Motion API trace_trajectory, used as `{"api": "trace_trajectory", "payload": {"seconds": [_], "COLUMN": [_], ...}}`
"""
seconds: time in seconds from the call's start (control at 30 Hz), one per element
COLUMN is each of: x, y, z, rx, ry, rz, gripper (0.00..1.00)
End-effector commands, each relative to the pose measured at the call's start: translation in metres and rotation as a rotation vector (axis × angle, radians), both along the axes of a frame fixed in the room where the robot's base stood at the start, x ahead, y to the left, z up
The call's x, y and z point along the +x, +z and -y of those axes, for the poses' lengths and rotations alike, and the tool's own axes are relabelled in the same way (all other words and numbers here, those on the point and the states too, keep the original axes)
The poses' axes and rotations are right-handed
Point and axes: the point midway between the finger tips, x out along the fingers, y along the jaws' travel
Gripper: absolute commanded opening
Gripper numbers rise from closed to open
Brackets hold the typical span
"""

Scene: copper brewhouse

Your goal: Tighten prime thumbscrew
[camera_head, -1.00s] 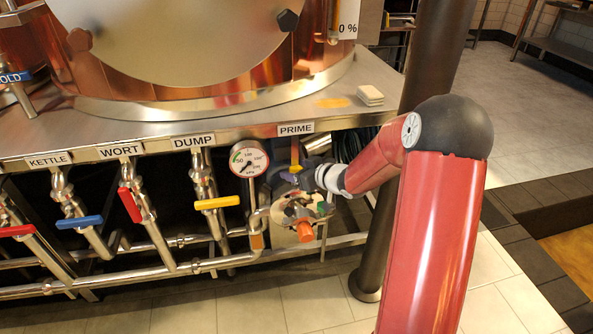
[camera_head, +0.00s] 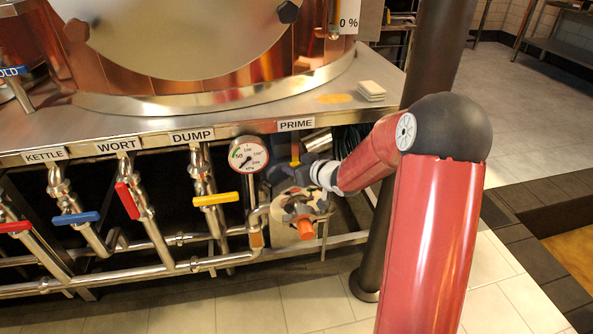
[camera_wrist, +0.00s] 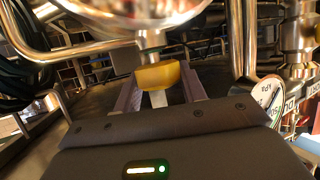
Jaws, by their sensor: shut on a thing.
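The prime thumbscrew is a yellow, brass-like knob (camera_wrist: 158,76) in the wrist view, on a short stem below a round shiny metal body (camera_wrist: 150,12). My gripper (camera_wrist: 160,88) has one finger on each side of the knob and is shut on it. In the head view a yellow part (camera_head: 295,152) shows under the PRIME label (camera_head: 296,125). My gripper (camera_head: 292,176) is there beneath the steel deck, small and dark. The knob's contact with the fingers is hard to make out in the head view.
A pressure gauge (camera_head: 248,155) stands left of my gripper. A pump-like body with an orange outlet (camera_head: 306,229) sits below it. Valves with yellow (camera_head: 216,199), red (camera_head: 127,201) and blue (camera_head: 77,219) handles are further left. A dark post (camera_head: 385,215) stands close behind my arm.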

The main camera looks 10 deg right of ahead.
Motion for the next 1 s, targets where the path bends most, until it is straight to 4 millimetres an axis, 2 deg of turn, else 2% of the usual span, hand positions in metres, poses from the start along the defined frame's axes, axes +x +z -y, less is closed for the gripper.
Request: {"api": "trace_trajectory", "payload": {"seconds": [0.4, 0.43, 0.6, 0.87, 1.0], "x": [0.000, 0.000, 0.000, -0.001, -0.012], "y": [0.001, 0.001, 0.001, 0.001, 0.007], "z": [0.001, 0.001, 0.001, 0.001, 0.006], "rx": [0.002, 0.002, 0.002, 0.001, -0.001], "ry": [-0.049, -0.049, -0.048, -0.048, -0.048], "rz": [0.001, 0.001, 0.001, 0.001, 0.000], "gripper": [0.18, 0.42, 0.62, 0.62, 0.62]}}
